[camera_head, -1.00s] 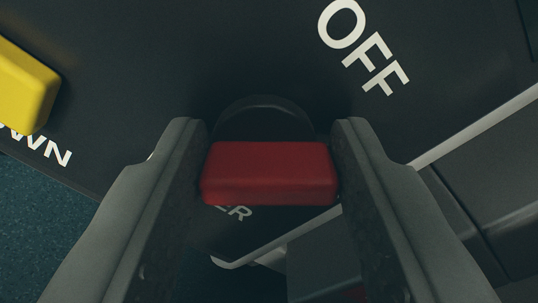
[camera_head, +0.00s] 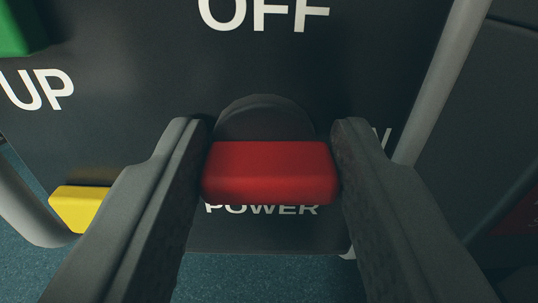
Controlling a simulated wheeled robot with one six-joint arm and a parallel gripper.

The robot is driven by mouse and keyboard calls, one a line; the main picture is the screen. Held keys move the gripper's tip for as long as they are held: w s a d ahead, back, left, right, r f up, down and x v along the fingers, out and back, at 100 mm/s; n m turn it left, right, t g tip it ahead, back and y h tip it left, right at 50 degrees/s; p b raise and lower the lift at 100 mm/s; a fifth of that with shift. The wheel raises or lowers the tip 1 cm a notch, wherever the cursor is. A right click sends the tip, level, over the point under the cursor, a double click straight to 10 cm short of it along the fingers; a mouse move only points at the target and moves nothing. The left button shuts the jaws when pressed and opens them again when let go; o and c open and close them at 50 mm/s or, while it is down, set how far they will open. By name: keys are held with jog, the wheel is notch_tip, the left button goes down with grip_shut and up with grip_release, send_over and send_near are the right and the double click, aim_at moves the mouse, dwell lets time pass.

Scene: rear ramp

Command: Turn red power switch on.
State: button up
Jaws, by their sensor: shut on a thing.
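The red power switch (camera_head: 269,172) is a red bar in front of a dark round base (camera_head: 264,118) on a dark panel. It lies level in the picture, between my two fingers. My gripper (camera_head: 269,170) is shut on it, one finger at each end. White "OFF" lettering (camera_head: 264,14) stands above the switch and "POWER" (camera_head: 262,209) below it. Part of another white marking (camera_head: 385,138) shows right of the right finger; the finger hides the rest.
A yellow button (camera_head: 78,207) is at the lower left, partly behind my left finger. A green button (camera_head: 20,28) with "UP" (camera_head: 37,89) below it is at the upper left. Grey rails (camera_head: 442,80) run beside the panel. Blue-green floor (camera_head: 260,278) shows below.

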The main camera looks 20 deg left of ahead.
jog(key=shift+s+f, duration=0.15)
jog(key=shift+f, duration=0.15)
jog(key=o, duration=0.7)
jog(key=shift+a, duration=0.1)
jog(key=shift+o, duration=1.4)
jog(key=shift+r, duration=0.1)
jog(key=v, duration=1.1)
jog(key=shift+s, duration=0.4)
jog(key=shift+r, duration=0.1)
